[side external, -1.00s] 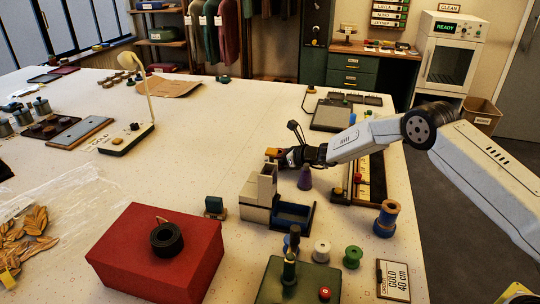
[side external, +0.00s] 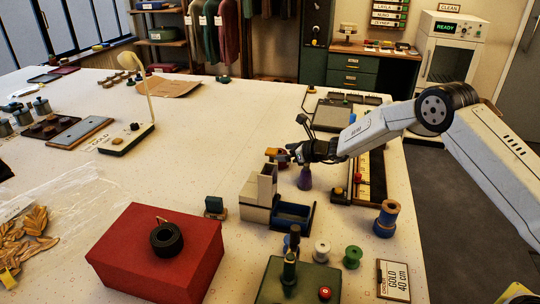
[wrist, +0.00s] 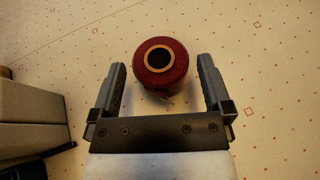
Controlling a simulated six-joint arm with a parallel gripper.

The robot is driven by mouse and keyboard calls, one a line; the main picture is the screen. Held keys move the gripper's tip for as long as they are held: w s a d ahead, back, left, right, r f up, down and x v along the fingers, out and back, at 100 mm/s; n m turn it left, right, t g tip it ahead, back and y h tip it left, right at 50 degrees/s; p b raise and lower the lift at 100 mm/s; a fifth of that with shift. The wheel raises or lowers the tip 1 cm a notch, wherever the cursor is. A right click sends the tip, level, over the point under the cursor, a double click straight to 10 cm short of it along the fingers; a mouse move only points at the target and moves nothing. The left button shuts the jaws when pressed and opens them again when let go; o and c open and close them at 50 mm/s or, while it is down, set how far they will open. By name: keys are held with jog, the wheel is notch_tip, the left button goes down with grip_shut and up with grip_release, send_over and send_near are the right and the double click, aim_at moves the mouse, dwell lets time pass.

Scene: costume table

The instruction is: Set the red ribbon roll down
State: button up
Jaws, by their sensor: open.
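The red ribbon roll (wrist: 161,75) shows in the wrist view as a dark red roll with a tan-rimmed core, its open end facing the camera. It appears to rest on the pale dotted tabletop. My gripper (wrist: 162,65) is open, with one finger at each side of the roll and a visible gap on both sides. In the side external view my gripper (side external: 291,152) is over the table, behind the pale grey block. The roll is hard to make out there, small and partly hidden around the gripper.
A pale grey block (side external: 254,194) with a blue bin (side external: 293,216) stands in front of my gripper. A purple spool (side external: 304,180) is close to the gripper's right. A red box (side external: 150,265) carries a black roll (side external: 167,238).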

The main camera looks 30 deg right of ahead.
jog(key=shift+r, duration=2.85)
jog(key=shift+a, duration=0.1)
jog(key=shift+n+g+y, duration=0.3)
jog(key=shift+n+g, duration=0.1)
jog(key=shift+a+n+g+y, duration=0.1)
jog(key=shift+n+g+y, duration=0.2)
jog(key=shift+n+g, duration=0.35)
jog(key=shift+s+d+f+n+g+h, duration=0.15)
jog(key=shift+s+d+f+n+g, duration=0.15)
jog(key=shift+d+g, duration=0.25)
jog(key=shift+s+d+f+n+g+h, duration=0.25)
jog(key=shift+d+g, duration=0.25)
jog(key=shift+g, duration=0.2)
jog(key=shift+s+d+f+n+g+h, duration=0.1)
jog(key=shift+s+d+f+n+g, duration=0.15)
jog(key=shift+d+g, duration=0.3)
jog(key=shift+w+a+f, duration=0.1)
jog(key=shift+x, duration=1.25)
